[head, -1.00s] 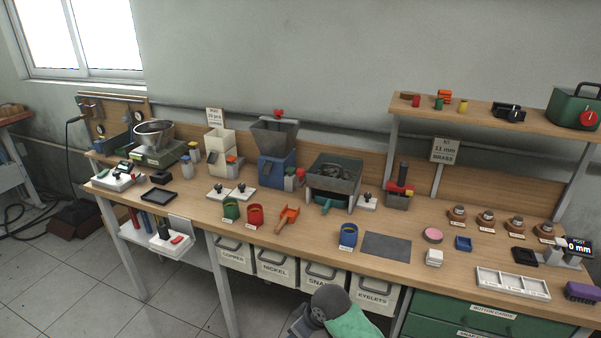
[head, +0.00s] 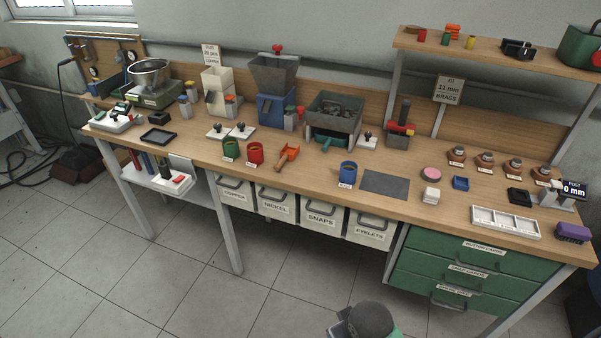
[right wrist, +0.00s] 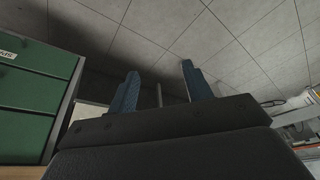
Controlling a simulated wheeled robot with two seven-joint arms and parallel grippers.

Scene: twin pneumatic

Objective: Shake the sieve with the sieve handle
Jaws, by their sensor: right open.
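The sieve (head: 337,108) is a grey square box with dark small pieces in it, on the middle of the bench towards the back. The teal sieve handle (head: 327,146) sticks out at its lower front, towards the bench's front edge. In the right wrist view my right gripper (right wrist: 160,86) shows two blue fingers spread apart with nothing between them. It is away from the sieve, with floor tiles and green drawers around it. My left gripper is not in view.
The grey mat (head: 385,185) is bare.

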